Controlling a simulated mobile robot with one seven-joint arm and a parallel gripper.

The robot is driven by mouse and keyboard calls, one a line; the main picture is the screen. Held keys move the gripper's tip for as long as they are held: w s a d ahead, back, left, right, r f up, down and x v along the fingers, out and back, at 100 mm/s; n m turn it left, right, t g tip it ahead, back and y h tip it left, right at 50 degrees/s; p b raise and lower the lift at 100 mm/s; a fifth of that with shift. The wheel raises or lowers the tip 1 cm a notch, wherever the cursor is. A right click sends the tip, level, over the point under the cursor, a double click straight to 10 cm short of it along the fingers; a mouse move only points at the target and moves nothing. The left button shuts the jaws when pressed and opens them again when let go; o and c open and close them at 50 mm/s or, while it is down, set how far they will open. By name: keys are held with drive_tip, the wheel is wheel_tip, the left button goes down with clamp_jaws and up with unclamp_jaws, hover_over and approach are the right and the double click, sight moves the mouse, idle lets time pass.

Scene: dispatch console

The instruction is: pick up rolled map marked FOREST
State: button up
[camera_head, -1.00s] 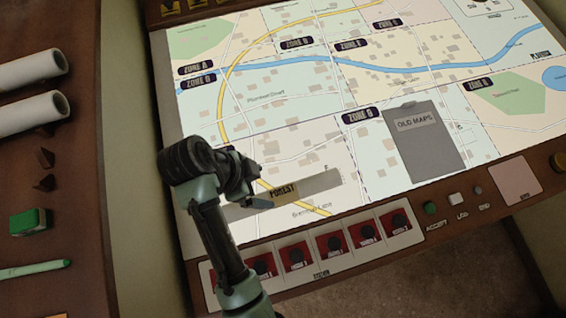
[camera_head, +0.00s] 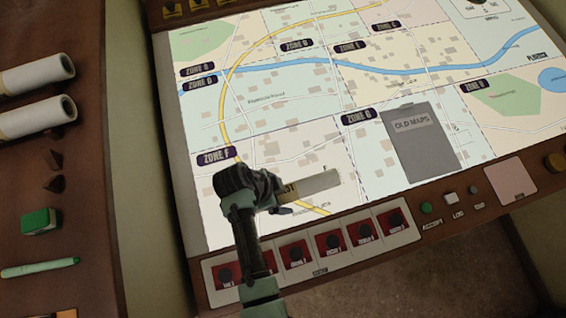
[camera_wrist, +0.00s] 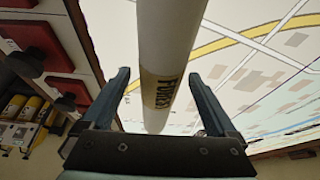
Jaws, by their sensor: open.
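The rolled map marked FOREST (camera_head: 318,186) lies on the lower part of the lit map board. It is a pale tube with a yellow label. In the head view my gripper (camera_head: 283,199) and wrist cover its left part and most of the label. In the wrist view the rolled map (camera_wrist: 168,45) runs between the two open fingers of my gripper (camera_wrist: 164,92), with its yellow FOREST label (camera_wrist: 160,90) between them. A gap shows on each side of the tube; whether the fingers touch it cannot be told.
The map board (camera_head: 300,100) carries a grey OLD MAPS folder (camera_head: 428,155) to the right. A row of red station buttons (camera_head: 333,242) runs along the front edge, close below my gripper. On the left shelf lie two white rolls (camera_head: 35,118), a green eraser-like block (camera_head: 40,221) and a green pen (camera_head: 40,268).

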clamp_jaws()
idle(0.5)
drive_tip(key=shift+r, duration=0.1)
